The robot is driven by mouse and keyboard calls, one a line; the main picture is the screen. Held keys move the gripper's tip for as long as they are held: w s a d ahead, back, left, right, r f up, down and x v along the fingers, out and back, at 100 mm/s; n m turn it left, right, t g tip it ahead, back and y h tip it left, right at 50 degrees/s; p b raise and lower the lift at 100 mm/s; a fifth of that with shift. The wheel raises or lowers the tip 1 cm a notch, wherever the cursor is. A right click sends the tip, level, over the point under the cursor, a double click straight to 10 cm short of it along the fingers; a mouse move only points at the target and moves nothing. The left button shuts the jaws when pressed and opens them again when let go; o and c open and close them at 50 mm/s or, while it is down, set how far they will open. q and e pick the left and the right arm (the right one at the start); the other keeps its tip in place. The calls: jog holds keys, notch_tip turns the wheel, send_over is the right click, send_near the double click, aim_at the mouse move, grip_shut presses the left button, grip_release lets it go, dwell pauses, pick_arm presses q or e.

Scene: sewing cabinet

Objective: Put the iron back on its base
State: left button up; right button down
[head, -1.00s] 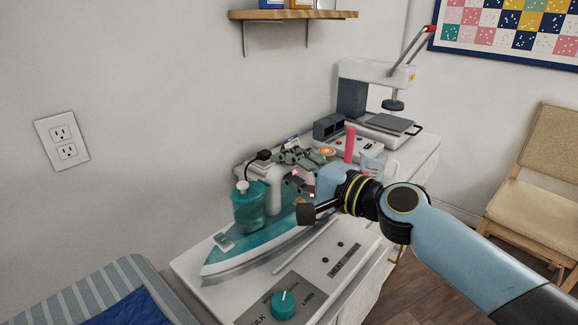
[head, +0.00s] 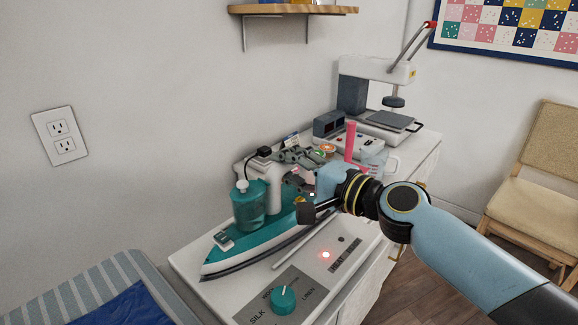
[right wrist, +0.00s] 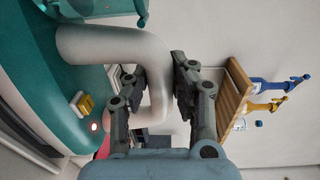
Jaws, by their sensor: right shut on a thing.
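The teal and white iron (head: 222,256) lies sole down over its white base (head: 305,268), nose toward the lower left. Its sole looks in contact with the base top, with no clear gap. The base has a teal dial (head: 283,300), and a red light (head: 325,254) glows on it. My right gripper (head: 303,190) is at the iron's rear. In the right wrist view, my right gripper (right wrist: 152,78) has its fingers on both sides of the white handle (right wrist: 90,43), shut on it. My left gripper is out of view.
A striped ironing board (head: 125,270) is at lower left. A wooden shelf (head: 293,10) is on the wall above. A chair (head: 530,190) stands right.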

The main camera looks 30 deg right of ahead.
jog(key=c, duration=1.1)
grip_release()
jog(key=shift+o, duration=0.2)
jog(key=shift+s+f, duration=0.1)
jog(key=shift+f, duration=0.05)
jog(key=v, duration=0.7)
jog(key=shift+s, duration=0.2)
jog(key=shift+d, duration=0.1)
